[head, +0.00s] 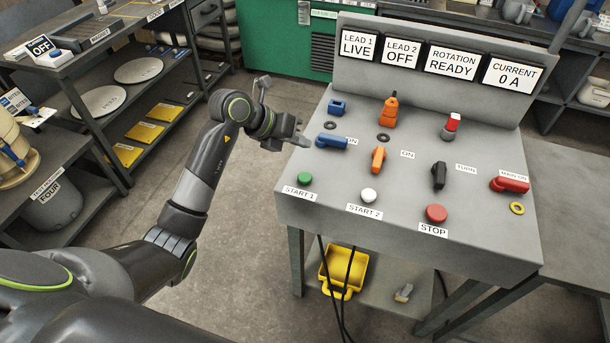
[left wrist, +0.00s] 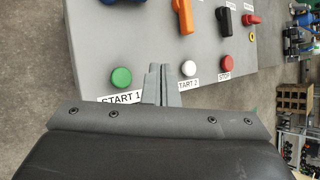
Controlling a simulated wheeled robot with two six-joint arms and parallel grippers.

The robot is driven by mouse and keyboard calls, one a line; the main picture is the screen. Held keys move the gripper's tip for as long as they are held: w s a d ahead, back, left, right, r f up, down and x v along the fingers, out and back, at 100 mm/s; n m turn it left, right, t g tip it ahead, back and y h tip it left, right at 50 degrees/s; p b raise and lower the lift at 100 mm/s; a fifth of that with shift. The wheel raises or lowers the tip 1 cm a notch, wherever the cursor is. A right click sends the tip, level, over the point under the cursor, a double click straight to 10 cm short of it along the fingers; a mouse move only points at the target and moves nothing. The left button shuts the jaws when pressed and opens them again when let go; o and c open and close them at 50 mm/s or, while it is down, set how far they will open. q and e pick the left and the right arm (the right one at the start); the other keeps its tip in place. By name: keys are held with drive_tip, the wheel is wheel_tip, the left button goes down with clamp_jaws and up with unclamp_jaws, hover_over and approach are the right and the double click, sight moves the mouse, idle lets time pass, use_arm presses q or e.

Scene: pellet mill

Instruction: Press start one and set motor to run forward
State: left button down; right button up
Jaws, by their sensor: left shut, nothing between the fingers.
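The sloped grey control panel (head: 330,205) shows in the head view with a green START 1 button (head: 304,178) at its front left. A white START 2 button (head: 368,195) and a red STOP button (head: 436,213) follow to the right. A black handle (head: 438,174) stands behind STOP, with a label reading TURN. The display (head: 450,63) reads ROTATION READY. My left gripper (head: 303,142) is shut and empty, near the panel's left edge beside the blue handle. In the left wrist view its fingertips (left wrist: 160,72) appear between the green button (left wrist: 121,77) and the white button (left wrist: 189,68). My right gripper is not in view.
The panel also has a blue handle (head: 331,142), an orange handle (head: 378,158) and a red handle (head: 510,184). Other displays read LEAD 1 LIVE, LEAD 2 OFF and CURRENT 0 A. A shelf rack (head: 110,100) stands left. Open floor lies between it and the panel.

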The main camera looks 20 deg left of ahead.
sight(301, 178)
use_arm(q)
drive_tip(key=shift+f, duration=0.1)
wheel_tip(301, 178, down, 9)
drive_tip(key=b, duration=0.6)
idle(1.8)
drive_tip(key=shift+f+b, duration=0.25)
drive_tip(key=shift+b, duration=0.35)
drive_tip(key=shift+f+b, duration=0.4)
drive_tip(key=shift+f, duration=0.15)
idle(0.4)
drive_tip(key=shift+r+p, duration=0.75)
drive_tip(key=shift+r, duration=0.25)
drive_tip(key=shift+r+p, duration=1.85)
drive_tip(key=shift+r, duration=0.65)
